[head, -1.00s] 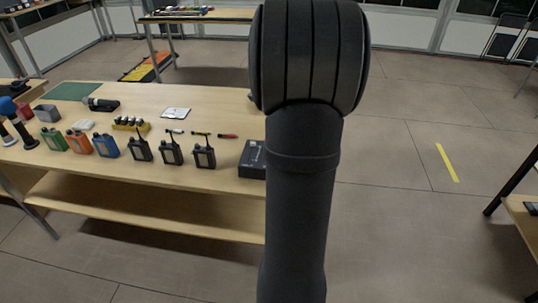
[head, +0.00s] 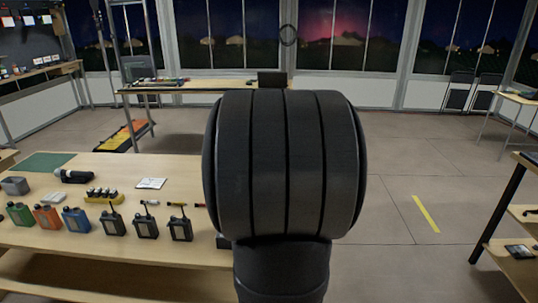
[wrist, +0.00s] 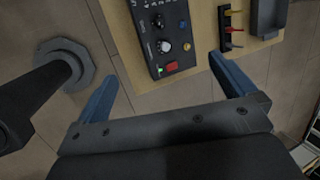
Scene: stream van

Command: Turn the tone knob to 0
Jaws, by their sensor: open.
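In the wrist view a black control box (wrist: 166,28) lies on a pale wooden surface, near its edge. It has a pale round knob (wrist: 163,46), a smaller knob (wrist: 158,21) above it, an orange round part (wrist: 186,47), a red switch (wrist: 172,66) and a small green light. Its printed labels are too small to read, so I cannot tell which knob is tone or where it points. My gripper (wrist: 162,68) is open and empty, its blue fingers spread wide below the box's near end, apart from the knobs. In the head view my arm hides most of the table's right end.
Several handheld radios (head: 146,227) stand along the table's front (head: 60,243). My own base and column show at the wrist view's left.

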